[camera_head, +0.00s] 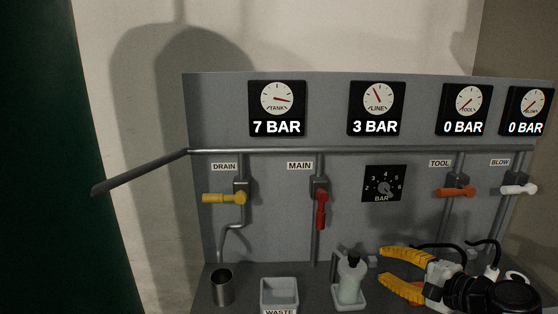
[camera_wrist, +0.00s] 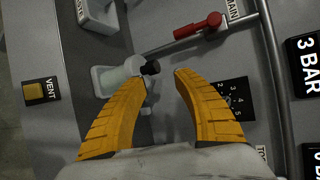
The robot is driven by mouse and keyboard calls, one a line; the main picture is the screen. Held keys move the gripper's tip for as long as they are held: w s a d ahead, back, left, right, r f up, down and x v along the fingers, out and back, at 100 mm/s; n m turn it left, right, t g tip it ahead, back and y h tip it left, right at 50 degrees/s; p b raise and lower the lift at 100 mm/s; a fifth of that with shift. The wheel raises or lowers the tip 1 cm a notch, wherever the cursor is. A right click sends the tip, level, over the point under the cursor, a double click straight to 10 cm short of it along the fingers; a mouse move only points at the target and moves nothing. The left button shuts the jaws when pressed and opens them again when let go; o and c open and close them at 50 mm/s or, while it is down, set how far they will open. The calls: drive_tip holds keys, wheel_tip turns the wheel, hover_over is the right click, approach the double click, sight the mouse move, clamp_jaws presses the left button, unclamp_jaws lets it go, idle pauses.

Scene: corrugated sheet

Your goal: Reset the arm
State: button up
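My gripper (camera_head: 392,273) is at the lower right in the head view, in front of the panel's lower part. Its two yellow fingers are spread apart with nothing between them. In the wrist view my gripper (camera_wrist: 162,82) also shows open. Beyond its fingers is a small bottle (camera_wrist: 118,77) with a black top, standing in a holder. The bottle also shows in the head view (camera_head: 349,284), to the left of my fingers, and no contact is visible.
The grey panel (camera_head: 280,220) carries several gauges, a yellow drain lever (camera_head: 222,198), a red main lever (camera_head: 321,210), an orange tool lever (camera_head: 454,193), a white blow lever (camera_head: 518,189) and a dial (camera_head: 384,184). A metal cup (camera_head: 222,288) and waste bin (camera_head: 279,294) stand below. A pipe (camera_head: 140,172) juts left.

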drive_tip(key=s+a+f+n+g+h, duration=0.2)
drive_tip(key=s+a+f+n+g, duration=0.15)
drive_tip(key=s+a+n, duration=0.45)
drive_tip(key=s+d+n+g+h, duration=0.1)
drive_tip(key=s+d+n+h, duration=0.1)
drive_tip(key=s+n+h, duration=0.3)
drive_tip(key=s+n, duration=0.1)
drive_tip(key=s, duration=0.3)
drive_tip(key=shift+s+r, duration=0.35)
drive_tip(key=shift+r, duration=0.05)
